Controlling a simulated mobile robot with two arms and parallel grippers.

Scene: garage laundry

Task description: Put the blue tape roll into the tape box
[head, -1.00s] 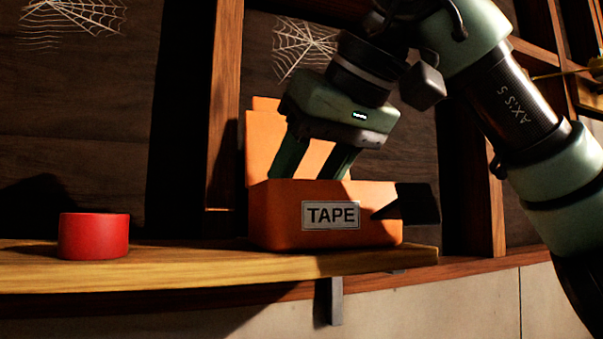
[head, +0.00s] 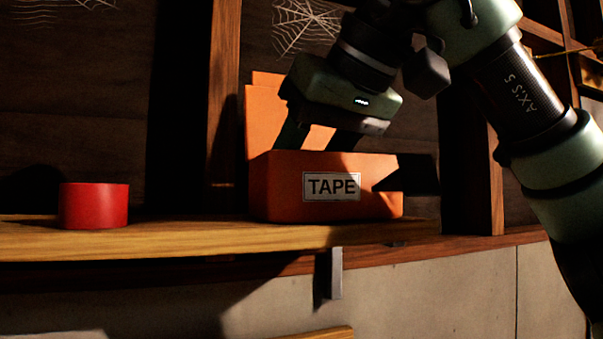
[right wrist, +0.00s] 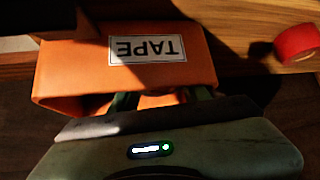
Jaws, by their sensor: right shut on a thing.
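The orange tape box (head: 280,205) with a TAPE label stands on the wooden shelf, its back panel raised. It also fills the upper left of the right wrist view (right wrist: 62,75). My right gripper (head: 318,142) points down into the box from above; its fingertips are hidden behind the front wall. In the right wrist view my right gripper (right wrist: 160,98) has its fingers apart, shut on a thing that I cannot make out. No blue tape roll can be seen in either view. My left gripper is out of view.
A red tape roll (head: 94,206) sits on the shelf (head: 170,241) to the left of the box, with bare shelf between them. It also shows in the right wrist view (right wrist: 297,42). A wooden post (head: 224,100) rises behind the box's left side.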

